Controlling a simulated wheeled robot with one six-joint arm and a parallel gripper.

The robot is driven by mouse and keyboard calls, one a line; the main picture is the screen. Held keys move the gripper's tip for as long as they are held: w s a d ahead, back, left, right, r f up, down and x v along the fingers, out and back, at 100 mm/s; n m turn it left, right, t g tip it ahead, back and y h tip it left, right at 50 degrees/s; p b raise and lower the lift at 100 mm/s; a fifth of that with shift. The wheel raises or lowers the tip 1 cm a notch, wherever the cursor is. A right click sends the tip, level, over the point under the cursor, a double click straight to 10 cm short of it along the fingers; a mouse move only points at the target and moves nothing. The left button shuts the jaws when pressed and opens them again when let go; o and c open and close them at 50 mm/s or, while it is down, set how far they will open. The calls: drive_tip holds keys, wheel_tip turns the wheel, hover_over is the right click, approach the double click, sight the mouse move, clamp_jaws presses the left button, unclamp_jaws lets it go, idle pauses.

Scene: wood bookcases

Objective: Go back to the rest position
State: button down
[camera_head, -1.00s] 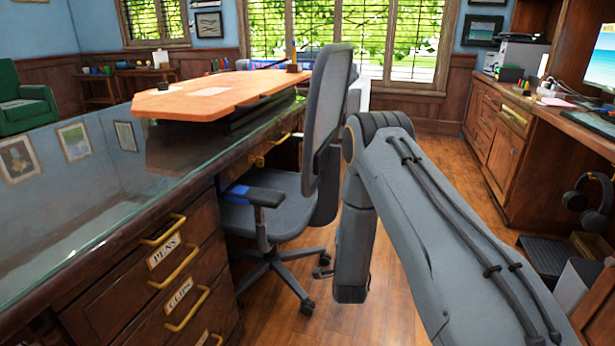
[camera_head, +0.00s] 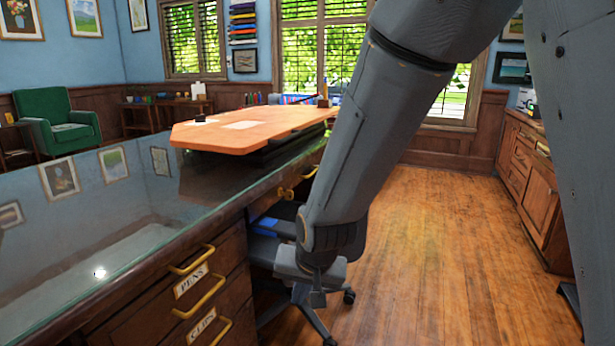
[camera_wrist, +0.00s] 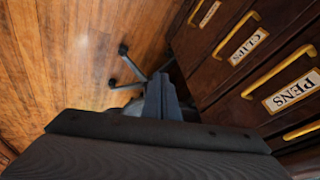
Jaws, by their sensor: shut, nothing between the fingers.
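My grey arm comes down from the top right of the head view. My gripper (camera_head: 316,297) is at its lower end, pointing down in front of the office chair (camera_head: 270,250). It looks shut, with nothing seen in it. My arm hides most of the chair. In the wrist view, the chair's legs (camera_wrist: 135,75) show on the floor, and a large dark grey surface fills the bottom; I cannot tell what it is.
The glass-topped desk (camera_head: 85,225), with labelled drawers (camera_head: 195,280), is on the left. An orange board (camera_head: 250,130) lies on its far end. Wood floor (camera_head: 440,240) is open on the right, before a wooden cabinet (camera_head: 530,185). A green armchair (camera_head: 60,120) stands far left.

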drive_tip(key=s+d+r+n+g+h, duration=0.1)
drive_tip(key=s+d+r+n+g, duration=0.15)
drive_tip(key=s, duration=0.85)
drive_tip(key=s+d+r+n+g+h, duration=0.1)
drive_tip(key=s+r+n+g, duration=0.2)
drive_tip(key=s, duration=0.7)
drive_tip(key=d+r+m+p, duration=0.2)
drive_tip(key=d+r+p, duration=0.6)
drive_tip(key=r+p, duration=0.3)
drive_tip(key=d+r+m+t+p, duration=0.1)
drive_tip(key=d+r+m+p, duration=0.1)
drive_tip(key=d+r+p, duration=0.7)
drive_tip(key=r+p, duration=0.1)
drive_tip(key=p, duration=0.4)
drive_tip(key=shift+s+d+r+p, duration=0.3)
drive_tip(key=shift+s+r, duration=0.05)
drive_tip(key=shift+r, duration=0.05)
drive_tip(key=shift+m, duration=0.25)
